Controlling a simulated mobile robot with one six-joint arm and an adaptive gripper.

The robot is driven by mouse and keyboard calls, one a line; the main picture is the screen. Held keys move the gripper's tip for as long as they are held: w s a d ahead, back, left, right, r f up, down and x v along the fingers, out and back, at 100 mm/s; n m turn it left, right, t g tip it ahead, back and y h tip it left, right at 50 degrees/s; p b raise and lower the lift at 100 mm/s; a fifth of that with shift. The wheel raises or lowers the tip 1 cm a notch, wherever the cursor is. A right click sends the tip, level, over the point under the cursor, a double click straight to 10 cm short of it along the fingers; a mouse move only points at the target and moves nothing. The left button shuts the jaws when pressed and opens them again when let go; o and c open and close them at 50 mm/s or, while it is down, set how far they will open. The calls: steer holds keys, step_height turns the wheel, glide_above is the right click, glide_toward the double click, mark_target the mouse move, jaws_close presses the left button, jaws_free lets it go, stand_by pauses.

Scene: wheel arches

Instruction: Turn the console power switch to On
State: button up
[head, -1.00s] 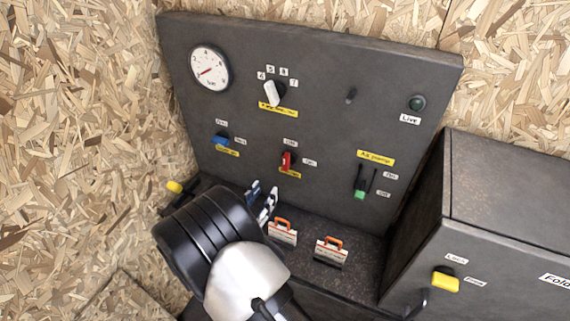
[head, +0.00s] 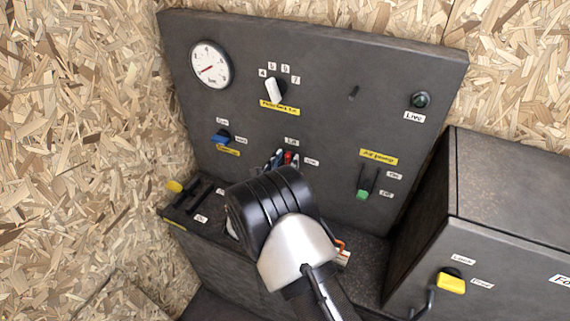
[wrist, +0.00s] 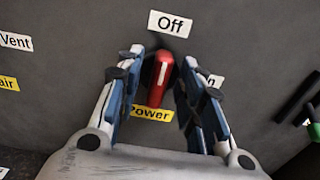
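The red power switch (wrist: 160,76) is on the dark console panel, with an "Off" label (wrist: 170,23) above it, a yellow "Power" label (wrist: 150,114) below it and a partly hidden label ending in "n" at its right. Its handle stands nearly upright, its white line running up toward the "Off" label. My gripper (wrist: 157,62) is open, with one finger on each side of the switch; I cannot tell whether either finger touches it. In the head view the red switch (head: 289,157) shows beside my fingertips (head: 281,158), partly covered by them.
The panel (head: 330,75) also bears a gauge (head: 210,64), a white selector knob (head: 273,90), a blue knob (head: 220,137) and a green-tipped slider (head: 362,194). A yellow-handled lever (head: 174,186) is on the lower ledge at left. A box with a yellow knob (head: 450,283) stands at right.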

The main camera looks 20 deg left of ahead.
jaws_close()
stand_by(0.3)
steer(key=shift+m+b, duration=0.4)
steer(key=shift+b, duration=0.05)
steer(key=m+b, duration=0.3)
steer(key=m, duration=0.2)
steer(key=m+b, duration=0.3)
steer(key=m, duration=0.3)
steer(key=m+b, duration=0.3)
steer(key=m, duration=0.3)
steer(key=shift+d+f, duration=0.4)
steer(key=shift+m, duration=0.3)
